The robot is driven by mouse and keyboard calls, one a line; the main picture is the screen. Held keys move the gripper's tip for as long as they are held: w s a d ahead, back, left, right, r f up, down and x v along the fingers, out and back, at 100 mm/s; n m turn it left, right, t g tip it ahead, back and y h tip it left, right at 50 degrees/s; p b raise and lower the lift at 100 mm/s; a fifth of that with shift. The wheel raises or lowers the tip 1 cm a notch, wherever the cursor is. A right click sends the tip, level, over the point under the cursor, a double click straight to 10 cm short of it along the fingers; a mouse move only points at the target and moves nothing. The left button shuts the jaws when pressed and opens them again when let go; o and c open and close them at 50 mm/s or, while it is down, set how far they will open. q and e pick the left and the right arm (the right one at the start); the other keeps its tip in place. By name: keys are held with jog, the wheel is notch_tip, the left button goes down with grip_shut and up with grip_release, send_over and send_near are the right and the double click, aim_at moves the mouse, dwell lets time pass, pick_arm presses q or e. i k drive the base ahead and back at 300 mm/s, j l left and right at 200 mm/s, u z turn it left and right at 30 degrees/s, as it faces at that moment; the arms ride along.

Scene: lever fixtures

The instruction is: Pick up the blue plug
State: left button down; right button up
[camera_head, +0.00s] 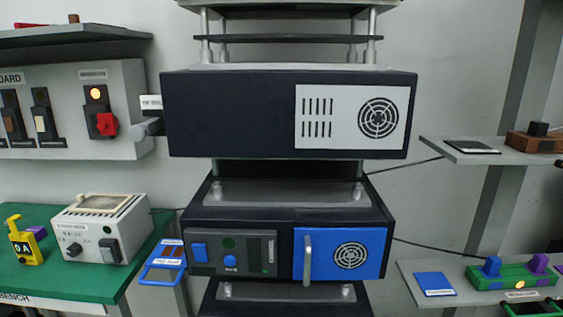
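A small blue plug-like piece (492,266) stands upright on a long green block (515,278) on the lower right shelf. It seems seated in the block, but its lower end is hidden. A similar purple piece (538,264) stands on the same block to its right. Neither of my grippers is in view.
A blue flat pad (434,284) lies left of the green block on the lower right shelf (408,270). A tall dark rack (195,110) with a blue-doored unit (375,250) fills the middle. A green bench (100,285) at left holds a beige device (135,225) and a yellow item (25,245).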

aim_at(493, 265)
jog(key=z, duration=1.35)
jog(key=i+l+u, duration=0.1)
jog(key=l, duration=0.3)
jog(key=i, duration=0.1)
